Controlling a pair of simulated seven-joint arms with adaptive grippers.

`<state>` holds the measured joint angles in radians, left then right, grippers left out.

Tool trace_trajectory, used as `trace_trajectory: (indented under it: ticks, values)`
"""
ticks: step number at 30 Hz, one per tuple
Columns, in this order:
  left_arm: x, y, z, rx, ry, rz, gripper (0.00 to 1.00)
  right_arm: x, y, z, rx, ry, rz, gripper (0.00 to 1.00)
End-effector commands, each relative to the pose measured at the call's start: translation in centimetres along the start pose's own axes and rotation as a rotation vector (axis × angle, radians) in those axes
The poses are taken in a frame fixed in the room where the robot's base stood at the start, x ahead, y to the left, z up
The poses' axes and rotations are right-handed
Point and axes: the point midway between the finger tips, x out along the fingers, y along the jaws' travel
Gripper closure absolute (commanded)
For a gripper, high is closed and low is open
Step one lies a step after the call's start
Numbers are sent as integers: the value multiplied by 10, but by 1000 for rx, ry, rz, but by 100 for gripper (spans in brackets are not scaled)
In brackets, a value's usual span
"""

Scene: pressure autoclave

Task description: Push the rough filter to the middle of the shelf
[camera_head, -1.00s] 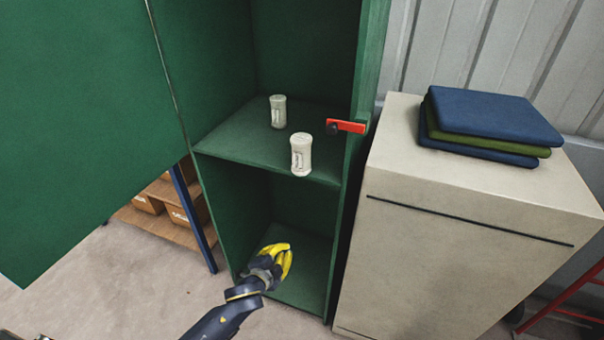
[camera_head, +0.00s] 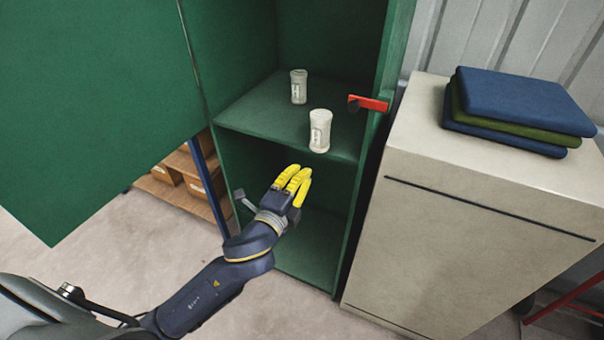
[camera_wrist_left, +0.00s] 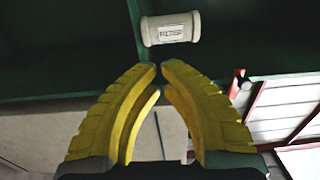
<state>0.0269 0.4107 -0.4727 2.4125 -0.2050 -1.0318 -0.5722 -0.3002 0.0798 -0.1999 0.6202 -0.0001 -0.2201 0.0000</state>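Two pale cylindrical filters stand upright on the green cabinet's shelf (camera_head: 262,112). One filter (camera_head: 320,131) is near the front edge at the right. The other filter (camera_head: 299,87) is farther back. I cannot tell from their labels which is the rough one. My left gripper (camera_head: 301,170) is in front of the cabinet, below the shelf edge and the front filter, touching neither. In the left wrist view its yellow fingertips (camera_wrist_left: 160,68) meet almost completely with nothing between them. A filter labelled "FILTER" (camera_wrist_left: 171,29) lies just beyond them. My right gripper is out of view.
The open green door (camera_head: 90,100) is at the left. A red latch handle (camera_head: 371,103) juts from the cabinet's right side. A beige cabinet (camera_head: 470,210) with folded cloths (camera_head: 515,108) stands at the right. The shelf between the filters and its left side is clear.

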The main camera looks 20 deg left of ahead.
Motion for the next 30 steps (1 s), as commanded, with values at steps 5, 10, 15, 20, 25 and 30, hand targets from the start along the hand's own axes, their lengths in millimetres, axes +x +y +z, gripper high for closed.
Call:
trace_trajectory:
  ticks: [5,10,15,20,25,30]
  values:
    - [34,-1,0,-1,0,-2,100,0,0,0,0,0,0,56]
    - [64,0,0,-2,0,-1,100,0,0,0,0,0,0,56]
    - [88,0,0,-2,0,0,100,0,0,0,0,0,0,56]
    - [103,0,0,-1,0,0,100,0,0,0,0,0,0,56]
    - [112,0,0,-2,1,0,100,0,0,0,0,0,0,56]
    - [115,0,0,-3,1,0,100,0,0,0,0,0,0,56]
